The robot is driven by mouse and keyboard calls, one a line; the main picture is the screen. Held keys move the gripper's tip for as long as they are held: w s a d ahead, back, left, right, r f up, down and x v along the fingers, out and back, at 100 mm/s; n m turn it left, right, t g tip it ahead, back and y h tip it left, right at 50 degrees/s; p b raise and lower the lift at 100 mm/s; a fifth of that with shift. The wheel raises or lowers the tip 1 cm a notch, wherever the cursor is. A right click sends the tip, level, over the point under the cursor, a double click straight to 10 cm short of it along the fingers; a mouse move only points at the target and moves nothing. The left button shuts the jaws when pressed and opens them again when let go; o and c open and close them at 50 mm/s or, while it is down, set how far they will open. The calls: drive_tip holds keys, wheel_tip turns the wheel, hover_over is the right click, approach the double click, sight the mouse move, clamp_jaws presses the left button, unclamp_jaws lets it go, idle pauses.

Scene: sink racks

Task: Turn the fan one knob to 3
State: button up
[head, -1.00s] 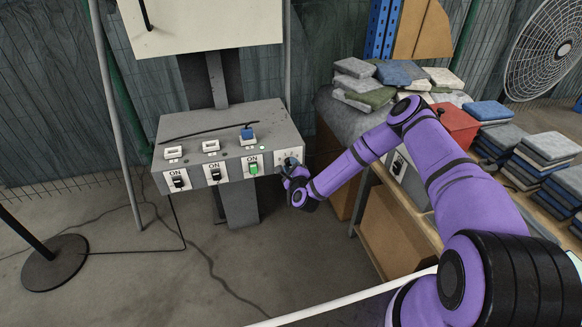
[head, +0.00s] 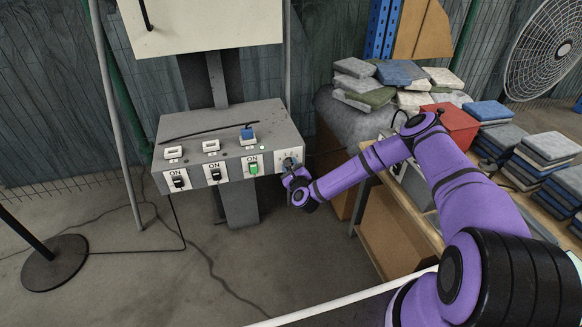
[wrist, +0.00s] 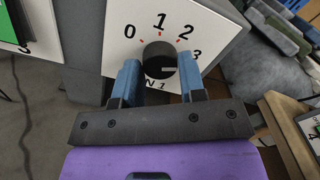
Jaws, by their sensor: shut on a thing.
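The fan knob is a round black dial (wrist: 157,55) on a white plate (wrist: 205,22) marked 0, 1, 2, 3 with red ticks. A pale mark on the knob points to the right, toward the side of the 3; whether it lines up exactly with the 3 tick I cannot tell. My gripper (wrist: 160,72) has one blue finger on each side of the knob and is shut on it. In the head view my gripper (head: 286,174) is at the right end of the grey control box (head: 230,130), and hides part of the knob plate.
The box front has several switches marked ON, including a green one (head: 253,169) left of the knob plate. A table with stacked cloth-like pads (head: 548,146) and a red box (head: 452,125) stands to the right. A fan (head: 543,50) is at the far right.

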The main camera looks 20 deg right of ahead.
drive_tip(key=shift+f, duration=0.1)
drive_tip(key=o, duration=0.9)
drive_tip(key=shift+s, duration=0.1)
drive_tip(key=s, duration=1)
drive_tip(key=shift+s, duration=0.35)
